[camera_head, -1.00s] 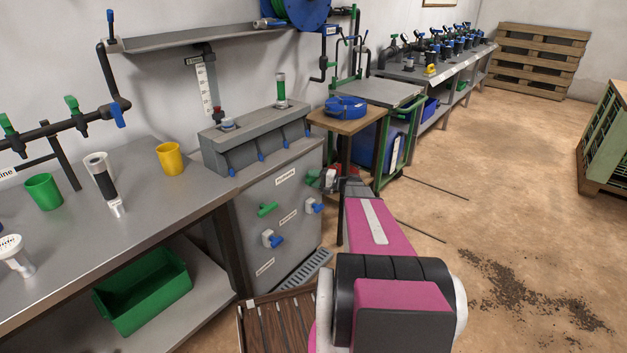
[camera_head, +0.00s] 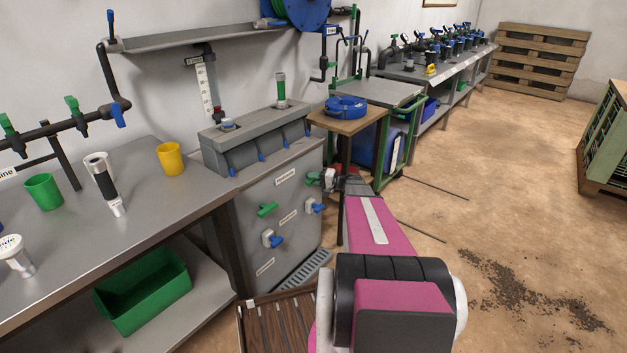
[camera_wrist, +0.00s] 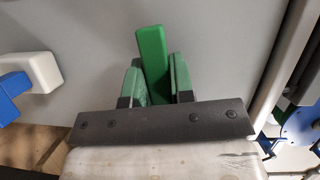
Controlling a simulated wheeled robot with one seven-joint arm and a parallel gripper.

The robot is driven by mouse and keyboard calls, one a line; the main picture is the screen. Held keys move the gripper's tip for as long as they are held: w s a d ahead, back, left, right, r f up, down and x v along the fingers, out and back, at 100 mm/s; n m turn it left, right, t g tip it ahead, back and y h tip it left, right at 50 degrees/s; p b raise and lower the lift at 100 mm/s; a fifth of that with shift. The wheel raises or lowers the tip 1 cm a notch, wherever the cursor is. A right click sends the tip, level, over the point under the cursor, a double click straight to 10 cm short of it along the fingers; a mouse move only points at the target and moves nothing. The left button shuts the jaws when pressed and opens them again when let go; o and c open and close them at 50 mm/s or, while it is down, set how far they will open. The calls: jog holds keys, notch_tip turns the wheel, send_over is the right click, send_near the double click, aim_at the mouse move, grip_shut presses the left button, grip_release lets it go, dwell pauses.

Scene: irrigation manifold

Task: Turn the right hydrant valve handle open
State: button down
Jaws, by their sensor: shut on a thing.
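The right green valve handle (camera_head: 313,178) is at the upper right of the grey cabinet's front panel. In the wrist view it is a plain green bar (camera_wrist: 152,55), tilted slightly with its top to the left. My gripper (camera_wrist: 156,82) is shut on this handle, one green finger on each side, and the bar's upper end sticks out past the fingertips. In the head view my gripper (camera_head: 325,180) reaches the panel from the right; the handle's mount is mostly hidden behind it.
Another green handle (camera_head: 267,210) and two white-and-blue valves (camera_head: 272,239) (camera_head: 314,206) are on the same panel, left of and below my gripper. A wooden stand (camera_head: 344,122) with a blue coiled hose is close behind. Open floor lies to the right.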

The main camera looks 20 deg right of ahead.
jog(key=n+h, duration=0.1)
jog(key=n, duration=0.2)
jog(key=shift+s+n+h, duration=0.1)
jog(key=shift+n+h, duration=0.2)
jog(key=shift+h, duration=0.1)
jog(key=n+h, duration=0.2)
jog(key=n, duration=0.1)
jog(key=n+h, duration=0.2)
jog(key=n, duration=0.1)
jog(key=shift+t, duration=0.4)
jog(key=shift+n+t+h, duration=0.3)
jog(key=shift+n+h, duration=0.4)
jog(key=shift+n, duration=0.6)
jog(key=c, duration=1.9)
grip_release()
jog(key=shift+o, duration=0.2)
jog(key=o, duration=0.9)
jog(key=v, duration=1)
jog(key=shift+s+d, duration=0.15)
jog(key=shift+s, duration=0.2)
